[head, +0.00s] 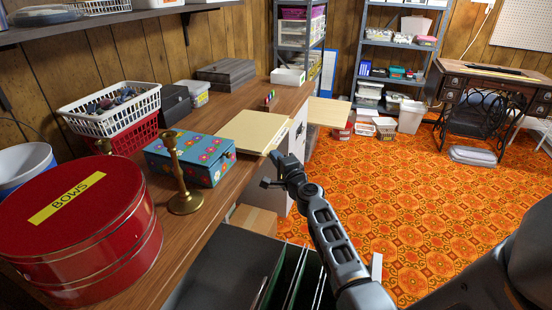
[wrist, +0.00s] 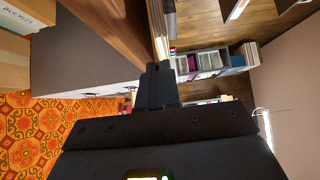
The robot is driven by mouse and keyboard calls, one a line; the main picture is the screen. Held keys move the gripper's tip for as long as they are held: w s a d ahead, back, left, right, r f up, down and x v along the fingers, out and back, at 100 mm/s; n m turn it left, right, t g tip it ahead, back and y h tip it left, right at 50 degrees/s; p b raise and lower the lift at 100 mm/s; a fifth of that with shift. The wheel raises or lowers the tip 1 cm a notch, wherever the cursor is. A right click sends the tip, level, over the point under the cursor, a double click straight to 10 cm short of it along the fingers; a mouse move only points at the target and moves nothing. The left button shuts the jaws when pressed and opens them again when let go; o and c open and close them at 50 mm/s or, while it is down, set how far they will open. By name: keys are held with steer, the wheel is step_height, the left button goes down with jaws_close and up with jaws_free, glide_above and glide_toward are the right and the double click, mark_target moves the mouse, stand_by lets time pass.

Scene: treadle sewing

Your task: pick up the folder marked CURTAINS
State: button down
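A stack of cream folders (head: 252,131) lies flat on the wooden bench near its front edge. Its edges also show at the top of the wrist view (wrist: 157,25). I can read no CURTAINS marking on it. Dark green folders (head: 288,272) stand upright in an open drawer at the bottom of the head view; no label is readable there. My gripper (head: 275,157) is at the near right corner of the cream stack, by the bench edge. In the wrist view its dark fingers (wrist: 160,82) look closed together. I cannot tell whether they touch the stack.
A flowered box (head: 190,157), a brass candlestick (head: 181,170) and a red BOWS tin (head: 70,235) stand on the bench (head: 238,178) left of the gripper. A cardboard box (head: 253,219) sits below the bench edge. The orange patterned floor (head: 400,200) is open to the right.

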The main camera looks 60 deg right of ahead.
steer(key=shift+r, duration=0.15)
steer(key=s+a+r+p, duration=0.4)
steer(key=s+a+r, duration=0.1)
steer(key=s+a, duration=0.4)
steer(key=shift+s, duration=0.75)
steer(key=shift+s+a, duration=0.1)
